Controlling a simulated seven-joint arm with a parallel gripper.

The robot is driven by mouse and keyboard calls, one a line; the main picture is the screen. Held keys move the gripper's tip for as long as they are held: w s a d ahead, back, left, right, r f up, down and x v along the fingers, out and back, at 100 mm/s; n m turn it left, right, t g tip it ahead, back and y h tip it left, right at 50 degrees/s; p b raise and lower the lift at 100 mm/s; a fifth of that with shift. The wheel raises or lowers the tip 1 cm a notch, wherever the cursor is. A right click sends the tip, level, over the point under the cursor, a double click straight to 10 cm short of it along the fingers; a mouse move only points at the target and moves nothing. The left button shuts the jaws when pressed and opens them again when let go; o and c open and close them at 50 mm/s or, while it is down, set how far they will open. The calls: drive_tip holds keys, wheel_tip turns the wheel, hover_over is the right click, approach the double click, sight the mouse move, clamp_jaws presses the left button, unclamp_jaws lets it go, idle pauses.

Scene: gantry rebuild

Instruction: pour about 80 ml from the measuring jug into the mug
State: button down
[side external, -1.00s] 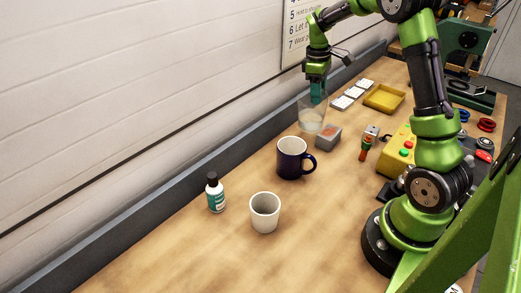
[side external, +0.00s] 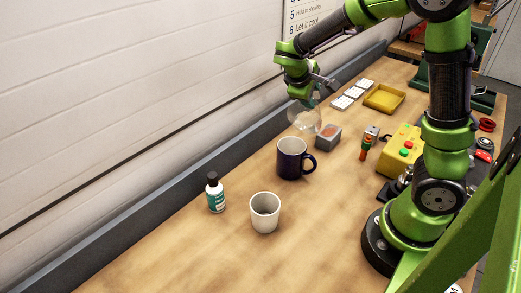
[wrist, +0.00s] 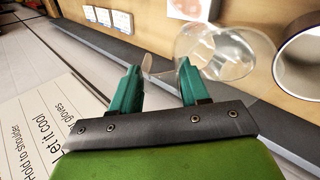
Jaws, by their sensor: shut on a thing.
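The clear measuring jug (side external: 304,118) hangs in the air behind the dark blue mug (side external: 291,160), tilted. My gripper (side external: 312,98) is shut on the jug's handle. In the wrist view the handle (wrist: 148,66) sits between the teal fingers of my gripper (wrist: 162,80), and the clear jug body (wrist: 225,52) lies beyond them to the right. The mug stands upright on the table with its handle to the right. Its pale inside and dark rim show at the right edge of the wrist view (wrist: 300,52). No stream is visible, and the liquid level is unclear.
A grey box with an orange top (side external: 328,137) stands close to the jug and mug. A white cup (side external: 265,212) and a teal-labelled bottle (side external: 215,193) are in front. A yellow tray (side external: 384,98) and a yellow button box (side external: 402,147) are to the right. The wall is behind.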

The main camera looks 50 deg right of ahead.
drive_tip(key=shift+s+a+r+h, duration=0.15)
drive_tip(key=shift+a+r+h, duration=0.55)
drive_tip(key=shift+h, duration=0.3)
drive_tip(key=shift+a+r, duration=0.1)
drive_tip(key=shift+r, duration=0.1)
drive_tip(key=shift+a+r+t+h, duration=0.2)
drive_tip(key=shift+a+t+h, duration=0.1)
drive_tip(key=shift+h, duration=0.3)
drive_tip(key=shift+s+a+r+h, duration=0.15)
drive_tip(key=shift+a+r+h, duration=0.05)
drive_tip(key=shift+h, duration=0.1)
drive_tip(key=shift+s+a+r+t+h, duration=0.15)
drive_tip(key=shift+a+r+h, duration=0.15)
drive_tip(key=shift+a+h, duration=0.15)
drive_tip(key=shift+a+r+t+h, duration=0.15)
drive_tip(key=shift+a+r+h, duration=0.15)
drive_tip(key=shift+h, duration=0.25)
idle(1.1)
drive_tip(key=d+y, duration=0.1)
drive_tip(key=d+f+y, duration=0.1)
drive_tip(key=d+f+g+y, duration=0.1)
drive_tip(key=shift+w+f+y, duration=0.1)
drive_tip(key=shift+w+y, duration=0.15)
drive_tip(key=shift+y, duration=0.05)
drive_tip(key=shift+w+d+f+y, duration=0.2)
drive_tip(key=shift+d+f+y, duration=0.45)
drive_tip(key=shift+f+y, duration=0.35)
drive_tip(key=shift+r, duration=0.1)
idle(1.0)
